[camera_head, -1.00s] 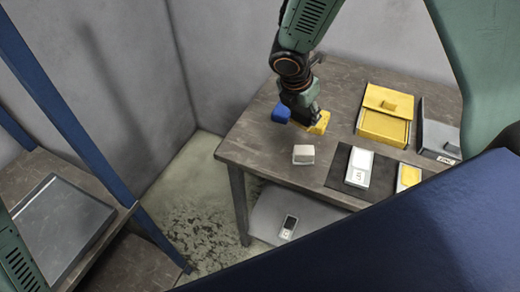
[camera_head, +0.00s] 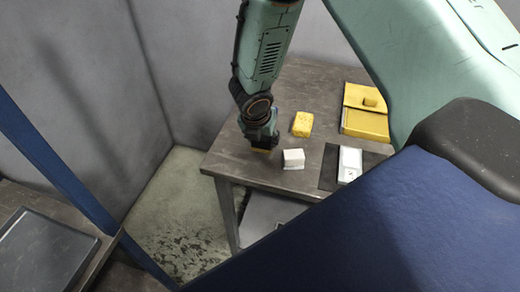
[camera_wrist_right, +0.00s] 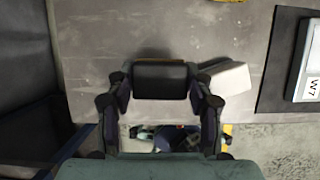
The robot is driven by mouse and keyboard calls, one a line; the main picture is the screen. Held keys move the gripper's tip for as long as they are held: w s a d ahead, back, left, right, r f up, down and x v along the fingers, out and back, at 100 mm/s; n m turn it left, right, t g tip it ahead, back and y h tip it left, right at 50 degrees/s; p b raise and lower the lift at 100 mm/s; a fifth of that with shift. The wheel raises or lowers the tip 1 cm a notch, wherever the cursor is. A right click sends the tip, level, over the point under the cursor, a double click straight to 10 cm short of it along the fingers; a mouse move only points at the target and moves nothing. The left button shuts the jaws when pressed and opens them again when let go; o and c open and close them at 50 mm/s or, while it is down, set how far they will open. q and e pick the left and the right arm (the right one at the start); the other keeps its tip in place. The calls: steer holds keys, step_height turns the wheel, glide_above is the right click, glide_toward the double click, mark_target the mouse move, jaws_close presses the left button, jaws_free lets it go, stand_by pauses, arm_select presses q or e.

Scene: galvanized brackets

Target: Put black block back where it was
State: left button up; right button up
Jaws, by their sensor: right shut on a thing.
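The black block (camera_wrist_right: 160,80) is between the fingers of my right gripper in the right wrist view. My right gripper (camera_wrist_right: 158,88) is shut on it, with one finger at each side. In the head view my right gripper (camera_head: 262,143) points down over the table's near left part, left of the white block (camera_head: 293,159). The block is hard to make out there against the dark fingers. I cannot tell whether it touches the tabletop. The white block also shows close to the right finger in the wrist view (camera_wrist_right: 229,78). My left gripper is not in view.
The table (camera_head: 224,160) holds a yellow block (camera_head: 302,124) behind the white one. To the right are a dark mat (camera_head: 328,175) with a white device (camera_head: 350,160) and a yellow box (camera_head: 365,122). A grey tray (camera_head: 45,248) lies on the left shelf.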

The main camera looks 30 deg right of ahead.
mark_target(262, 146)
steer(key=shift+s+f+b, duration=0.25)
steer(key=shift+f+b, duration=0.1)
steer(key=shift+f, duration=0.9)
steer(key=shift+s+a+f, duration=0.2)
steer(key=shift+f, duration=0.05)
steer(key=shift+w+d+f, duration=0.1)
steer(key=shift+w+f, duration=0.1)
steer(key=shift+w, duration=0.15)
steer(key=o, duration=1)
steer(key=shift+s+r, duration=0.15)
steer(key=shift+s, duration=0.1)
steer(key=shift+w, duration=0.2)
arm_select(q)
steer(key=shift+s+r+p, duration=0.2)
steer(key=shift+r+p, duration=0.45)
steer(key=shift+p, duration=0.15)
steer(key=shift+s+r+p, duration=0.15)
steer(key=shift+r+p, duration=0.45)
steer(key=shift+p, duration=0.2)
arm_select(e)
steer(key=shift+s+v, duration=0.2)
steer(key=shift+v, duration=5.85)
